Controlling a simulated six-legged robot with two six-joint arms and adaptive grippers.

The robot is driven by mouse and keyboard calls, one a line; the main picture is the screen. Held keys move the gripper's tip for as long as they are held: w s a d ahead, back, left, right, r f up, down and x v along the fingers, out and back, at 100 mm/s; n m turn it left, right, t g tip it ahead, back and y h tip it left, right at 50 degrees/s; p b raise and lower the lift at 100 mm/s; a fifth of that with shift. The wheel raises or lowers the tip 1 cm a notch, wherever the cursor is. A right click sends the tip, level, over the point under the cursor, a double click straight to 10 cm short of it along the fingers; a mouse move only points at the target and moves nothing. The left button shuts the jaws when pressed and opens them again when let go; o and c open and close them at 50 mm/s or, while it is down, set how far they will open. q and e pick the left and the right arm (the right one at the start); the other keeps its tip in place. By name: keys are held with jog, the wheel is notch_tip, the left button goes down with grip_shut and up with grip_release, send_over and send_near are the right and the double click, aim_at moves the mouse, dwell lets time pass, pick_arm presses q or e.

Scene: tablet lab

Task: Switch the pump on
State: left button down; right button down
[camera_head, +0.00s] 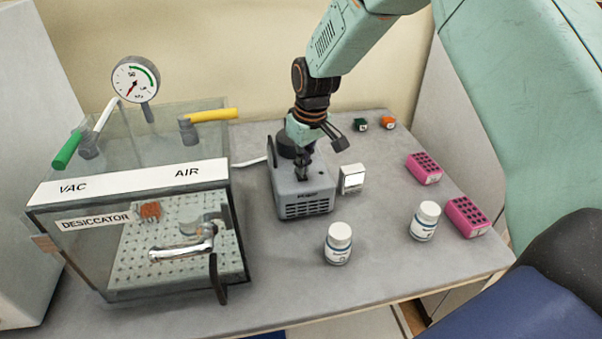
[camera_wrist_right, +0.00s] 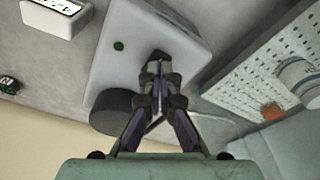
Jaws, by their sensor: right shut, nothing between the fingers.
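The pump (camera_head: 305,208) is a grey box with a vented front, standing on the bench to the right of the desiccator. My right gripper (camera_head: 302,174) is over the pump's top, shut and empty, pointing down. In the right wrist view the fingertips (camera_wrist_right: 158,66) are together at a small dark part on the pump's top (camera_wrist_right: 125,25); I cannot tell whether they touch it. A small green dot (camera_wrist_right: 119,46) and a dark round cap (camera_wrist_right: 112,112) show on the pump beside the fingers. My left gripper is not in view.
The clear desiccator (camera_head: 128,180) with its gauge (camera_head: 136,79) stands at left. A small white box (camera_head: 352,179) is close right of the pump. White bottles (camera_head: 338,243) (camera_head: 425,221) and pink racks (camera_head: 424,168) (camera_head: 467,216) stand farther right.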

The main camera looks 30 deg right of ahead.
aim_at(303, 177)
jog(key=shift+s+f+b, duration=0.1)
jog(key=shift+f+b, duration=0.2)
jog(key=shift+f, duration=0.4)
dwell(0.5)
jog(key=shift+r, duration=0.1)
jog(key=shift+r+p, duration=0.25)
jog(key=shift+p, duration=0.15)
notch_tip(303, 177, up, 7)
jog(key=p, duration=0.6)
jog(key=shift+f, duration=0.3)
jog(key=shift+f, duration=0.1)
